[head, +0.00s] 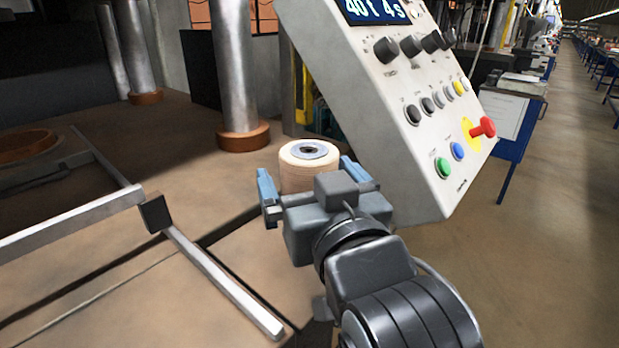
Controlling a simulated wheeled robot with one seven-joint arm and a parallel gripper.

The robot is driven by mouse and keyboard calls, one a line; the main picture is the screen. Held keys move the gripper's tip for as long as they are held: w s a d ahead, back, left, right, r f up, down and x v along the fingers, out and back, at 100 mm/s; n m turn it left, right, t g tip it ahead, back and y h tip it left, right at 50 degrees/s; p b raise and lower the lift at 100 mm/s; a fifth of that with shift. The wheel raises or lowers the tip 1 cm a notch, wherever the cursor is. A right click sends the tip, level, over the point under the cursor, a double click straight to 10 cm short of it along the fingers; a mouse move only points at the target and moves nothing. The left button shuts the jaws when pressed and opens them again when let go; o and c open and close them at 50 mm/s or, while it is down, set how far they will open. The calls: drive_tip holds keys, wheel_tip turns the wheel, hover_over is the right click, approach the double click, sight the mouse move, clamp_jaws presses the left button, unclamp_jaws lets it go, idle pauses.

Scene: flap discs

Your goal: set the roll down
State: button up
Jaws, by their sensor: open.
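The roll (309,167) is a cream, ribbed cylinder with a grey disc and dark hole on top. It is upright on the brown work surface, beyond my gripper in the head view. My gripper (311,180) is open, with one blue finger to the left of the roll and the other to its right. The left finger looks apart from the roll. The lower front of the roll is hidden behind the gripper body, so its contact with the surface is not fully visible.
A tilted control panel (400,100) with knobs and buttons stands close on the right. A metal post (235,70) rises behind the roll. A metal bar frame (150,212) lies at the left. Brown surface (215,185) is bare between the frame and the roll.

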drive_tip(key=shift+s+r, duration=0.1)
drive_tip(key=shift+r, duration=0.05)
drive_tip(key=v, duration=0.9)
drive_tip(key=shift+r+p, duration=0.1)
drive_tip(key=shift+p, duration=0.2)
drive_tip(key=p+v, duration=0.3)
drive_tip(key=p, duration=0.1)
